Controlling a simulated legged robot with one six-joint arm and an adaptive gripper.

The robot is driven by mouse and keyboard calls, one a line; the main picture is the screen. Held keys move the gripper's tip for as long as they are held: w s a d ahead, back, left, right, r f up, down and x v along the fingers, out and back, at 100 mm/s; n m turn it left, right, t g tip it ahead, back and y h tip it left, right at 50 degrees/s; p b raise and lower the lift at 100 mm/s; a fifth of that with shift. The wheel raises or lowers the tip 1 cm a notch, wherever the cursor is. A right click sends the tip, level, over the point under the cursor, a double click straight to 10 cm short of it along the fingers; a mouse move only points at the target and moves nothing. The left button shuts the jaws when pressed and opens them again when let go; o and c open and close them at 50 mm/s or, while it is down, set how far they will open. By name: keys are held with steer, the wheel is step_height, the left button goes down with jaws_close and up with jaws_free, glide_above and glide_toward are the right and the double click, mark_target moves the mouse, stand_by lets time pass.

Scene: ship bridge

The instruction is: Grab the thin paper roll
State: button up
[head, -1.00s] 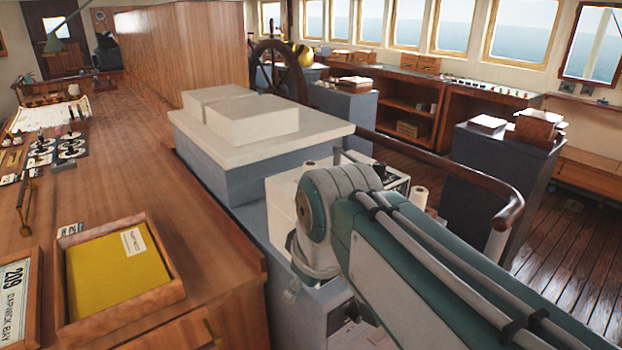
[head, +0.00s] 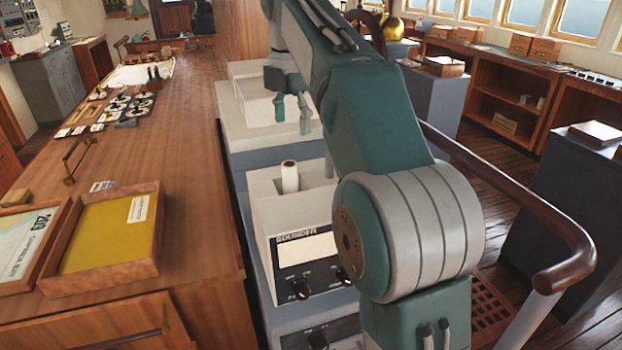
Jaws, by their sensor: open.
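A white paper roll (head: 290,177) stands upright on top of a white instrument box (head: 262,225) in the head view. A second narrow white upright shape (head: 328,166) shows right of it, partly hidden by my arm; I cannot tell for sure whether it is a roll. My gripper (head: 292,122) is open and empty, with its fingers pointing down. In the picture it is above the paper roll, in front of pale blocks. The distance between gripper and roll is hard to judge.
A wooden counter (head: 190,210) runs along the left, with a wooden tray (head: 152,262) holding a yellow folder. A curved wooden handrail (head: 520,205) is at the right. Pale blocks (head: 250,107) stand behind the instrument box.

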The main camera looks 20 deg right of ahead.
mark_target(288, 164)
steer(key=shift+w+a+n, duration=0.1)
steer(key=shift+w+n, duration=0.2)
steer(key=shift+a, duration=0.25)
step_height(288, 164, down, 5)
steer(key=shift+d+f, duration=0.35)
steer(key=shift+f, duration=0.05)
steer(key=f, duration=0.1)
steer(key=a+f, duration=0.1)
steer(key=f, duration=0.2)
steer(key=shift+s+a, duration=0.3)
steer(key=shift+s, duration=0.1)
steer(key=shift+f, duration=0.35)
steer(key=shift+d+f, duration=0.1)
steer(key=shift+d, duration=0.4)
steer(key=c, duration=0.9)
steer(key=shift+a, duration=0.1)
jaws_close()
steer(key=shift+a, duration=0.2)
